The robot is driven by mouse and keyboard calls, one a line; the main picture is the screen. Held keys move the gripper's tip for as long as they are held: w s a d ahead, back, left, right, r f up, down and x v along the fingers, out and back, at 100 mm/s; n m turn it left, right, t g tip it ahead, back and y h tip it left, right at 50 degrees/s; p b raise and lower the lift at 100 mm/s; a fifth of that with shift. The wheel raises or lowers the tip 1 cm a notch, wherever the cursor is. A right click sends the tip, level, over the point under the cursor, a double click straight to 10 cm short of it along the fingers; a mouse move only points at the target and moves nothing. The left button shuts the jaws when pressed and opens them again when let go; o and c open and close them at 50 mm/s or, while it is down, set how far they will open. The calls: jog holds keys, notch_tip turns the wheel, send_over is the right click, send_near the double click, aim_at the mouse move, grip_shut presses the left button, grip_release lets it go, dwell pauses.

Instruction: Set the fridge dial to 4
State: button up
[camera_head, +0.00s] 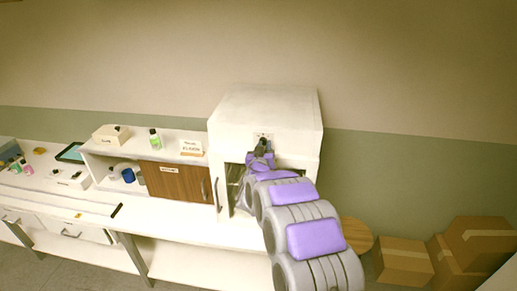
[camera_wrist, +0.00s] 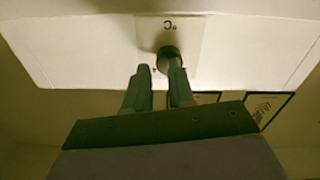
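The fridge (camera_head: 265,108) is a white box on the counter with a small label panel on its upper front. In the wrist view the dial (camera_wrist: 168,55) is a dark round knob on a pale panel marked °C (camera_wrist: 170,25), seen upside down. My gripper (camera_head: 262,146) is up at this panel in the head view and hides the dial there. In the wrist view my gripper (camera_wrist: 159,68) has its two fingers apart. The right fingertip overlaps the knob, and the left fingertip is to its left. I cannot tell whether they touch it. The dial's number setting is not readable.
Below the panel the fridge front looks open, with dark contents partly hidden by my arm. A wooden cabinet door (camera_head: 178,182), a sign (camera_head: 191,147) and a green bottle (camera_head: 155,139) are to the left. Cardboard boxes (camera_head: 403,260) stand at the lower right.

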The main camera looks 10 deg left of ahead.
jog(key=shift+o, duration=0.8)
jog(key=shift+s+d, duration=0.2)
jog(key=shift+d, duration=0.05)
jog(key=shift+o, duration=0.3)
jog(key=shift+d+f, duration=0.1)
jog(key=shift+f, duration=0.2)
jog(key=s+a, duration=0.1)
jog(key=s, duration=1.7)
jog(key=shift+a+f, duration=0.2)
jog(key=shift+a, duration=0.2)
